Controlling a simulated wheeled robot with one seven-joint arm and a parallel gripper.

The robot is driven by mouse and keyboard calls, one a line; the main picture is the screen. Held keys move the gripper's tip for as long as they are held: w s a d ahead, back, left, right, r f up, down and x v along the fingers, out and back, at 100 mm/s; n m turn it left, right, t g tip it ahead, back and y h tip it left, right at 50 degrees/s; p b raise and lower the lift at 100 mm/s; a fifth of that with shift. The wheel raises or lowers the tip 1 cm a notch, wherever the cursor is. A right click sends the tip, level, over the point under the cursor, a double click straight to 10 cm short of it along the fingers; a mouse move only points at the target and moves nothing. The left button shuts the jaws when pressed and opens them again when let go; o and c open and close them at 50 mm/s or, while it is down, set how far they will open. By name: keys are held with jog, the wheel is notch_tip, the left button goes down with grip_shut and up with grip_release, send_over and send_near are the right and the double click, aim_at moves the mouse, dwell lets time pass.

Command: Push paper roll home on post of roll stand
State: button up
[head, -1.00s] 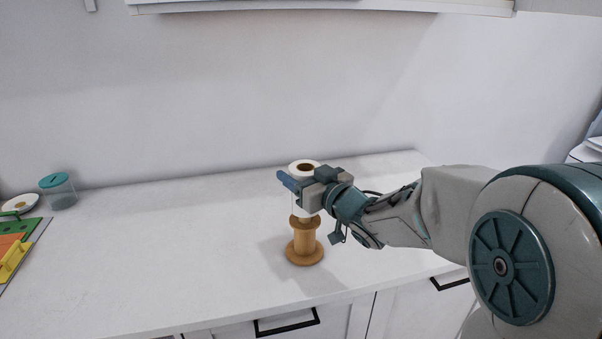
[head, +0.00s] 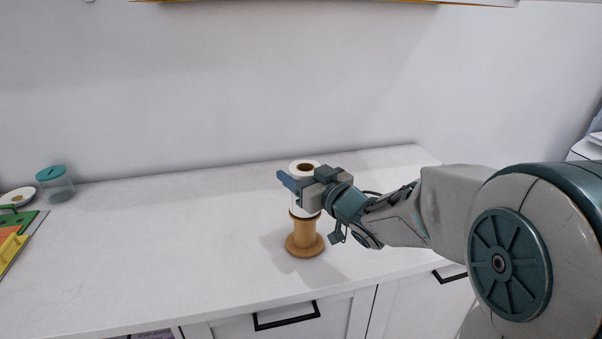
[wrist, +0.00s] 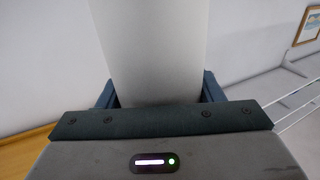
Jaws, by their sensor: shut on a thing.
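The white paper roll (head: 298,211) with a brown core stands upright over the wooden roll stand in the head view. It fills the upper middle of the wrist view (wrist: 155,50). The roll stand (head: 304,243) has a round base and a thick column on the counter. The roll's lower end is at the top of this column with no clear gap; the post itself is hidden, and I cannot tell whether the roll is fully seated. My gripper (head: 290,183) is shut on the roll from the right, its blue fingers on either side of it.
The white counter (head: 170,240) is clear around the stand. At the far left are a jar with a teal lid (head: 55,184), a white dish (head: 17,196) and a colourful board (head: 14,240). A wall stands behind, and drawers with black handles (head: 286,316) are below.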

jog(key=shift+f, duration=0.2)
jog(key=o, duration=1.1)
jog(key=shift+s+d, duration=0.1)
jog(key=v, duration=1.3)
jog(key=shift+s, duration=0.3)
jog(key=shift+d, duration=0.15)
jog(key=shift+c, duration=0.4)
